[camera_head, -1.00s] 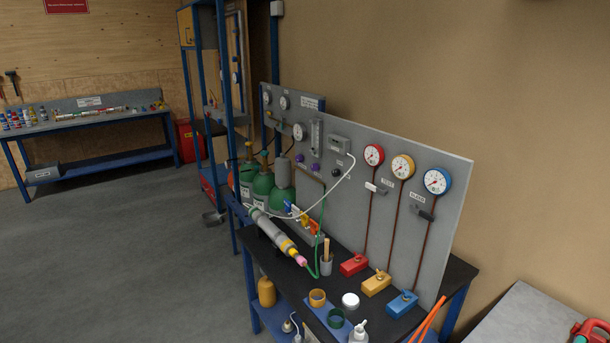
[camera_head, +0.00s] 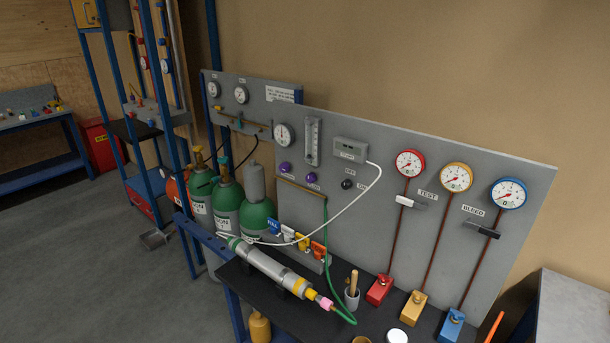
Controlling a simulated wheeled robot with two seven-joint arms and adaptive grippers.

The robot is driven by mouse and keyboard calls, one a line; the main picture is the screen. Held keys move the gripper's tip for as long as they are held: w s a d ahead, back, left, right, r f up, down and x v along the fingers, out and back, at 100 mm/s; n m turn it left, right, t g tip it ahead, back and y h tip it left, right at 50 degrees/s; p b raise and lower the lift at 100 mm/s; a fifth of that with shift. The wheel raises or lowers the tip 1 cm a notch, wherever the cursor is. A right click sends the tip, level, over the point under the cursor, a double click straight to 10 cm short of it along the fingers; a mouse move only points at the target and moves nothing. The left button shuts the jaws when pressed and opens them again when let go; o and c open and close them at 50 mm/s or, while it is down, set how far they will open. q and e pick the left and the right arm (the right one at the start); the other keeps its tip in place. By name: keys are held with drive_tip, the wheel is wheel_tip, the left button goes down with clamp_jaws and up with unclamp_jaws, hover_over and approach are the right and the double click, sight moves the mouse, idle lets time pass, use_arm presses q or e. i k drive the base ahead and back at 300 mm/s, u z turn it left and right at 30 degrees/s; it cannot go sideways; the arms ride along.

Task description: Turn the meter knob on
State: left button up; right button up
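The grey meter box (camera_head: 350,149) with a small dark display is mounted on the upright grey panel. A small black knob (camera_head: 347,184) sits on the panel just below it, with small labels beside it that look like OFF and ON. I cannot tell which way the knob points. A white cable runs from the meter box down to the left. Neither of my grippers shows in the head view.
The black-topped bench (camera_head: 285,313) holds a silver tube (camera_head: 270,265) and red, yellow and blue blocks under three dial gauges. Green gas cylinders (camera_head: 228,210) stand left of the panel. Grey floor (camera_head: 80,250) is open at the left.

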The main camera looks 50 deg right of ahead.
sight(346, 184)
drive_tip(key=i, duration=2.35)
drive_tip(key=z, duration=2.55)
